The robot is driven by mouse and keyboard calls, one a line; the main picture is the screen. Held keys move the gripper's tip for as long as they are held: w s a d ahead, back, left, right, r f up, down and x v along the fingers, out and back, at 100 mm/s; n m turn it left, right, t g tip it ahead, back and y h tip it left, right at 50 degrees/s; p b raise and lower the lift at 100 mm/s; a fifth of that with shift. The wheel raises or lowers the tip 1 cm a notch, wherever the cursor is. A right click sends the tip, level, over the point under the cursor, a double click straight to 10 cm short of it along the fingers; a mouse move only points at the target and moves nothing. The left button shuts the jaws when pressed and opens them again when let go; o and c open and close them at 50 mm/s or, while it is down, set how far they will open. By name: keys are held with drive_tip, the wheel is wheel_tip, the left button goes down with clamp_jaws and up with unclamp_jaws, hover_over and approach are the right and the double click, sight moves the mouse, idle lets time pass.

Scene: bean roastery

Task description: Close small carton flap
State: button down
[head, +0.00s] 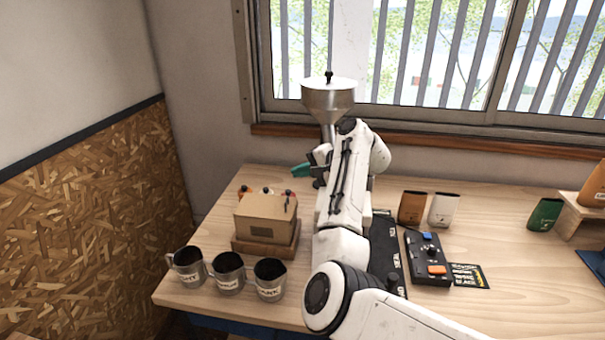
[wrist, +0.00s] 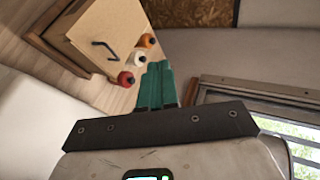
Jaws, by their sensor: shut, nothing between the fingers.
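The small carton (head: 262,228) is a tan cardboard box on a brown base at the left of the table. Its top panel (head: 268,205) looks roughly flat in the head view; I cannot tell whether the flap is fully down. A thin dark hook-shaped piece shows at the top's right side, and also in the wrist view (wrist: 103,47). The carton (wrist: 110,25) fills the upper left of the wrist view. My gripper (head: 301,170), with green fingers, is shut and empty, behind and right of the carton, apart from it. The fingers (wrist: 158,85) are together in the wrist view.
Red (wrist: 126,79), white (wrist: 139,58) and orange (wrist: 147,41) capped bottles stand behind the carton. Three metal mugs (head: 228,272) stand in front. A metal hopper (head: 329,98) rises behind my arm. A black control box (head: 427,262) and pouches (head: 412,208) are at right.

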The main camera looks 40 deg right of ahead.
drive_tip(key=s+d, duration=0.1)
drive_tip(key=s, duration=0.2)
drive_tip(key=s+d+b, duration=0.1)
drive_tip(key=s, duration=0.2)
drive_tip(key=s+d+r+b, duration=0.1)
drive_tip(key=s, duration=0.2)
drive_tip(key=shift+f, duration=0.15)
